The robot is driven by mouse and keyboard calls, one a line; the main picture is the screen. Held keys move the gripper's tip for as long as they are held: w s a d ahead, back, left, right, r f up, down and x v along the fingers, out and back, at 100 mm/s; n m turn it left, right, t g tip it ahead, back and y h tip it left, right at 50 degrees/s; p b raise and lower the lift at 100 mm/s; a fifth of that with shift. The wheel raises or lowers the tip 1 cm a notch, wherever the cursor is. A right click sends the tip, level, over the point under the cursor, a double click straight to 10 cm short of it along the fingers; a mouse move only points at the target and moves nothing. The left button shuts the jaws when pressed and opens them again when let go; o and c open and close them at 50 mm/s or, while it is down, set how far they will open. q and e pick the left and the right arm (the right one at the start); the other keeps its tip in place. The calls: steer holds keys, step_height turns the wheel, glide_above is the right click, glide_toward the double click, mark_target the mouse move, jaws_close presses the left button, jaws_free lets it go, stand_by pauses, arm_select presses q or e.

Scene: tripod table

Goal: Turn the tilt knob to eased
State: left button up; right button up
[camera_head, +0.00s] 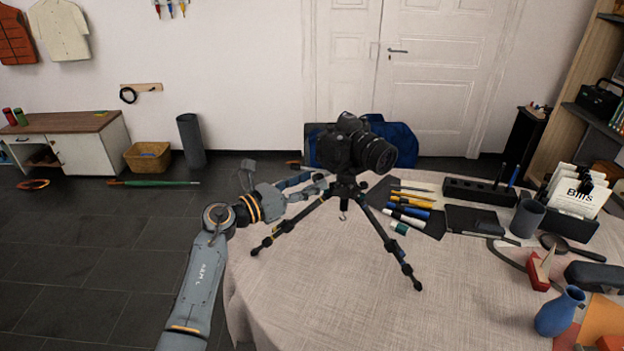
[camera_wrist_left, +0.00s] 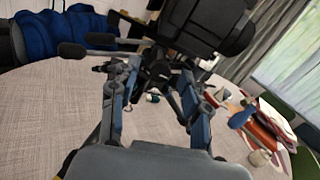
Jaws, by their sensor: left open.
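A black camera (camera_head: 352,148) sits on a small black tripod (camera_head: 346,188) that stands on the round table. My left gripper (camera_head: 322,184) reaches in from the left, just below the camera at the tripod head. In the left wrist view my left gripper (camera_wrist_left: 155,85) is open, its two fingers apart on either side of the tripod head (camera_wrist_left: 160,70). The camera (camera_wrist_left: 210,22) hangs above it in that view. Dark handles or knobs (camera_wrist_left: 75,50) stick out to the left of the head. I cannot tell which is the tilt knob or whether the fingers touch anything.
The table (camera_head: 320,290) has a light cloth. Pens on a dark mat (camera_head: 432,222), a dark mug (camera_head: 527,217), a red stamp (camera_head: 541,270) and a blue vase (camera_head: 558,312) lie to the right. A blue bag (camera_head: 398,140) is behind the camera. The table front is clear.

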arm_select(q)
steer(key=shift+w+d, duration=0.4)
steer(key=shift+d, duration=0.1)
jaws_close()
